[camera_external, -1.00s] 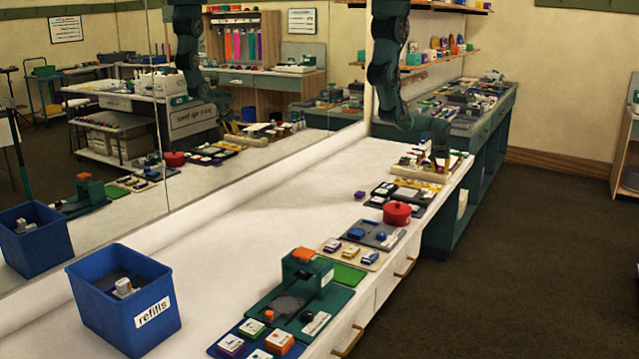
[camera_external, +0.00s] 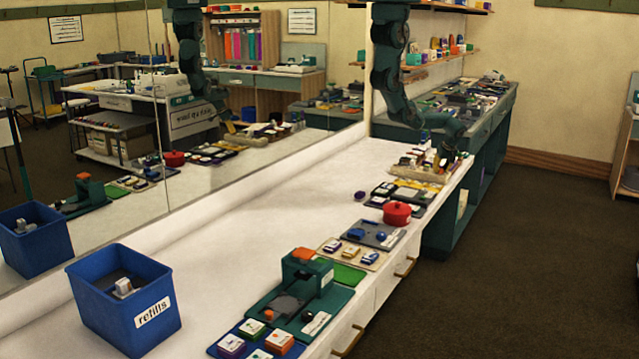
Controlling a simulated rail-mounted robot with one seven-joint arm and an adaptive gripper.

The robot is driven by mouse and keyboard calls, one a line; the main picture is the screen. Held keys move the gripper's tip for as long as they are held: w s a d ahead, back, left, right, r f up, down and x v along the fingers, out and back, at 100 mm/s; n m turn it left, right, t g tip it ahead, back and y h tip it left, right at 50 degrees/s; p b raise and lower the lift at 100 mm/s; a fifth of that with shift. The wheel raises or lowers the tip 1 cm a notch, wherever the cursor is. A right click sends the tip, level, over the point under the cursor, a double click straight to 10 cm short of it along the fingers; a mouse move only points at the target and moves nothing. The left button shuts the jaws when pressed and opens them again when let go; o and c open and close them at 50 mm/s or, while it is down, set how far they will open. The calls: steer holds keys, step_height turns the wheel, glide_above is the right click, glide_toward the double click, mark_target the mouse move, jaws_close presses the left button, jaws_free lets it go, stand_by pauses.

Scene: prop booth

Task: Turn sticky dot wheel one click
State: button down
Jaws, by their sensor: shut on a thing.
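My gripper (camera_external: 441,163) is at the far end of the white counter, over a cream organizer tray (camera_external: 420,174) with several small items in it. It points down, with my wrist above and to the right. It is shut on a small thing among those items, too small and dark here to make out. I cannot pick out the sticky dot wheel for certain; it may be hidden by the gripper.
On the counter's near side are a red lidded pot (camera_external: 397,213), a green device with an orange top (camera_external: 305,272), cards with small blocks and a blue refills bin (camera_external: 122,305). A mirror (camera_external: 250,130) runs along the left. The counter's middle is clear.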

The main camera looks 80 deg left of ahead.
steer(key=shift+s+d+f, duration=0.1)
steer(key=shift+s+f, duration=0.1)
steer(key=shift+f, duration=0.05)
steer(key=c, duration=0.7)
jaws_free()
steer(key=shift+w+r, duration=0.15)
steer(key=shift+r, duration=0.2)
steer(key=v, duration=1.1)
steer(key=shift+r, duration=0.3)
steer(key=shift+d, duration=0.15)
